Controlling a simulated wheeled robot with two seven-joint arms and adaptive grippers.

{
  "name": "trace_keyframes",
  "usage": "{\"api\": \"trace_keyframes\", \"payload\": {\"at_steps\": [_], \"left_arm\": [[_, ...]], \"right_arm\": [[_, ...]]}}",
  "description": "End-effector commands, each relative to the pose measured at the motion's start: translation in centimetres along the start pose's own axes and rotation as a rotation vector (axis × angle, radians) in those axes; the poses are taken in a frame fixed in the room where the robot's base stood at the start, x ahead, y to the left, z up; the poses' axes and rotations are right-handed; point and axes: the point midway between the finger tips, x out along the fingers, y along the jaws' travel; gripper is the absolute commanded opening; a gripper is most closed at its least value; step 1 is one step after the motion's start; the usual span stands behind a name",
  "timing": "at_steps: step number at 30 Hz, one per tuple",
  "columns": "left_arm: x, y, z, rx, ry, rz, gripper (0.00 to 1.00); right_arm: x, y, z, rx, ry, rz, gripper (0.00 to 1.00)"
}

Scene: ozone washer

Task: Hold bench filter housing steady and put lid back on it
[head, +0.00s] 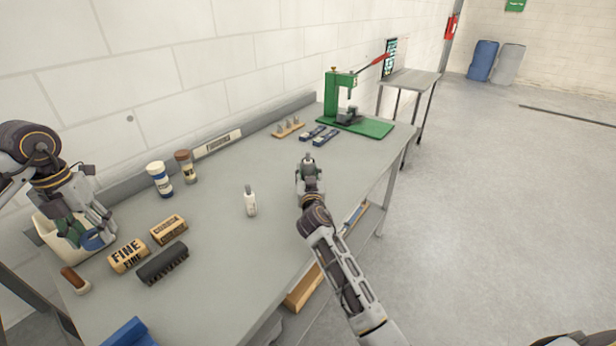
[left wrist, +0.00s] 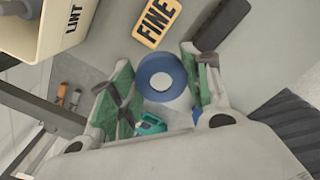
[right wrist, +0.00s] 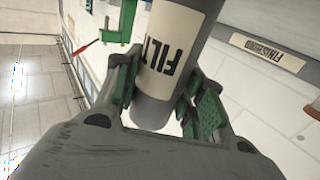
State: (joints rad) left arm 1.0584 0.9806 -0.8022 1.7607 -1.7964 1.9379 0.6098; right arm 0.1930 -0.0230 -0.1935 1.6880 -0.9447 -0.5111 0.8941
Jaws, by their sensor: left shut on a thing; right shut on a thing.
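A round blue lid (left wrist: 160,78) with a pale centre sits between the fingers of my left gripper (left wrist: 165,85). The lid also shows in the head view (head: 94,240), where my left gripper (head: 88,228) is above the left end of the bench, by a cream bin. The filter housing (right wrist: 165,50) is a grey cylinder with a cream label reading "FILT". My right gripper (right wrist: 155,98) is shut around its grey end in the right wrist view. In the head view my right gripper (head: 308,168) is over the bench's right part and largely hides the housing. Lid and housing are far apart.
The cream lint bin (left wrist: 36,40) stands at the left. A FINE block (head: 128,255), a second block (head: 168,230), a dark brush (head: 163,264), two jars (head: 160,178) and a white bottle (head: 250,203) stand between my arms. A green press (head: 336,95) stands at the far end.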

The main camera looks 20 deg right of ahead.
Motion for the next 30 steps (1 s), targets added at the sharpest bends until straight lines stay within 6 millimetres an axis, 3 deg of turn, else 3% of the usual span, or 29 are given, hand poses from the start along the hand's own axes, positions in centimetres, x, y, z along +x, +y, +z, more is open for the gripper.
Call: {"api": "trace_keyframes", "payload": {"at_steps": [8, 24, 30], "left_arm": [[-0.5, 0.0, 0.0, 0.000, 0.000, 0.000, 0.35], [-1.1, 0.0, 0.0, 0.000, 0.000, 0.000, 0.35], [-1.1, 0.0, 0.0, 0.000, 0.000, 0.000, 0.35]], "right_arm": [[0.0, 0.0, -3.1, 0.003, 0.005, -0.001, 0.08], [0.0, 0.0, -13.4, 0.003, 0.007, -0.001, 0.08], [0.0, 0.0, -16.2, 0.003, 0.004, -0.001, 0.08]]}}
